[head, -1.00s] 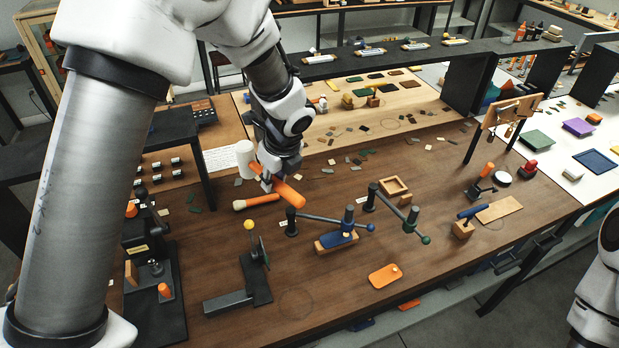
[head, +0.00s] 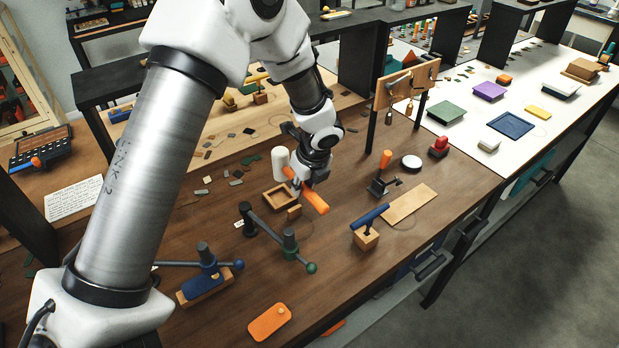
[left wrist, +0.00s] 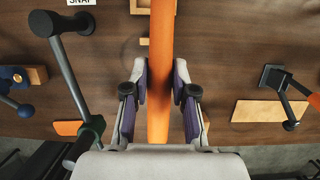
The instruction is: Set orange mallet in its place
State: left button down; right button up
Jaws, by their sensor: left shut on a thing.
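The mallet has an orange handle (head: 314,199) and what looks like a white cylindrical head (head: 281,163). My left gripper (head: 303,180) is shut on the handle and holds it over the brown bench, beside the small open wooden tray (head: 281,203). In the left wrist view the handle (left wrist: 160,35) runs lengthwise between the two fingers (left wrist: 160,82); the head is out of that frame. I cannot tell exactly how high the mallet hangs. My right gripper is not in view.
A green-knobbed lever clamp (head: 287,242) stands to the left of the handle. A blue-handled stamp (head: 367,236), a small black press with an orange knob (head: 379,183) and a bare tan board (head: 408,206) lie to the right. A wooden rack (head: 408,85) stands behind.

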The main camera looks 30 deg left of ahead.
pick_arm(q)
jog(key=shift+s+a+f, duration=0.1)
jog(key=shift+s+f, duration=0.25)
jog(key=shift+f, duration=0.15)
jog(key=shift+s+r, duration=0.15)
jog(key=shift+f+b, duration=0.35)
jog(key=shift+f, duration=0.35)
notch_tip(320, 180, down, 3)
jog(key=shift+f+b, duration=0.15)
jog(key=shift+b, duration=1)
jog(key=shift+s+r+p, duration=0.2)
jog(key=shift+r+p, duration=0.05)
jog(key=shift+p, duration=0.05)
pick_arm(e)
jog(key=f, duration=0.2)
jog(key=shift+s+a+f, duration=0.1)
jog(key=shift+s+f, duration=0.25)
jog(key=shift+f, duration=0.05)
